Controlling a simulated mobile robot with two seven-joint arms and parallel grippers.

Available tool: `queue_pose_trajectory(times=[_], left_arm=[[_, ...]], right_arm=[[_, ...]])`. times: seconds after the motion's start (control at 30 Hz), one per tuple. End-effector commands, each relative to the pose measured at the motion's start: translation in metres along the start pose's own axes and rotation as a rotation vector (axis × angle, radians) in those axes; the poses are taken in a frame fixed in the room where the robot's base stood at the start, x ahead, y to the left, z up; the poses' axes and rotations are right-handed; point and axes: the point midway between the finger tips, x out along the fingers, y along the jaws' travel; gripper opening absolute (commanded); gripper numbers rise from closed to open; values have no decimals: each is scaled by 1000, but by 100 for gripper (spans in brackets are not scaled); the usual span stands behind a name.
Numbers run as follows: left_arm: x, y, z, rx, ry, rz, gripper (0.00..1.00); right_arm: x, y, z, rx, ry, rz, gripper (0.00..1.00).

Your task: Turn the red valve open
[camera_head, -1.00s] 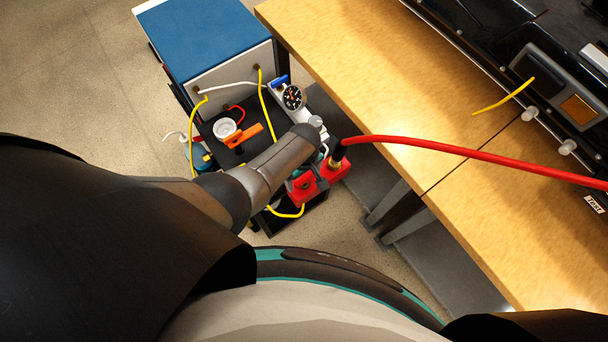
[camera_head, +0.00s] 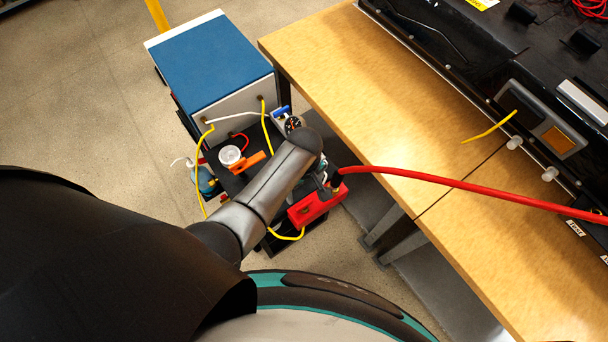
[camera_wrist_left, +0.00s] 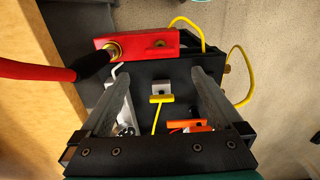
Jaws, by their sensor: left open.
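A red block (camera_head: 318,204) with a brass fitting sits at the front of the dark cart. The red hose (camera_head: 450,182) joins it through a black end. This block also shows at the top of the left wrist view (camera_wrist_left: 165,41); I cannot tell whether it is the red valve itself. My left gripper, seen in the left wrist view (camera_wrist_left: 158,75), is open and empty, with its fingers pointing toward the red block's side of the cart. A yellow T-handle (camera_wrist_left: 160,100) lies in view between the fingers. In the head view my left wrist hides part of the cart.
An orange lever (camera_head: 248,162), a white cup (camera_head: 230,155), a gauge (camera_head: 293,124) and yellow cables stand on the cart beside the blue-topped box (camera_head: 210,62). The wooden bench (camera_head: 345,75) is close on the right. Floor is clear at left.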

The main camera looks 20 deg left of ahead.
Motion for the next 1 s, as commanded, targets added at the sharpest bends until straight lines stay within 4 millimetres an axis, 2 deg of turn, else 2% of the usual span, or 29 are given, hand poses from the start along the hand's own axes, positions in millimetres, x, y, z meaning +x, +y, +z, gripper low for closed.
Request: queue_pose_trajectory(times=[0.03,0.1,0.3,1.0], left_arm=[[-10,0,0,-1,0,2,100],[-19,0,0,-1,0,1,100],[-35,0,0,0,1,0,100],[-36,-1,0,2,0,-1,100]], right_arm=[[-5,0,0,0,0,0,100],[-8,0,-1,0,0,0,100],[-11,0,-1,0,0,0,100],[-11,0,-1,0,0,-1,100]])
